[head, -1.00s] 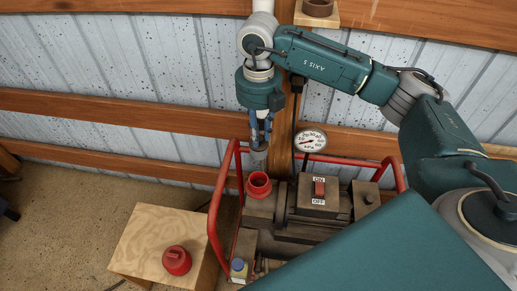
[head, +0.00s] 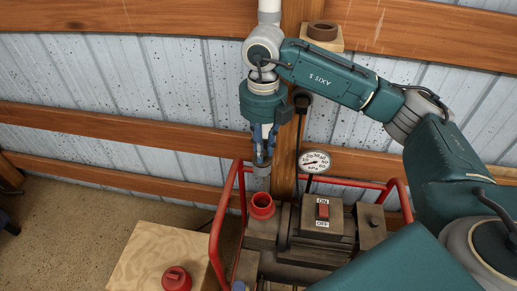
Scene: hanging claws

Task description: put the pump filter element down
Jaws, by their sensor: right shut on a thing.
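The pump filter element (head: 262,171) is a small grey cylinder just below my right fingertips, partly covered by them. My right gripper (head: 263,160) is shut on it and points down. It holds the element roughly upright above the open red filter housing (head: 262,207) on the pump, with a small gap between them in the picture. A red cap (head: 177,279) lies on a wooden block at the lower left. My left gripper is not in view.
The pump (head: 315,240) stands in a red tube frame (head: 215,240), with a pressure gauge (head: 315,162) and an ON/OFF switch (head: 323,212). The wooden block (head: 140,255) has bare top around the cap. A small wall shelf (head: 336,43) carries a brown ring (head: 322,31).

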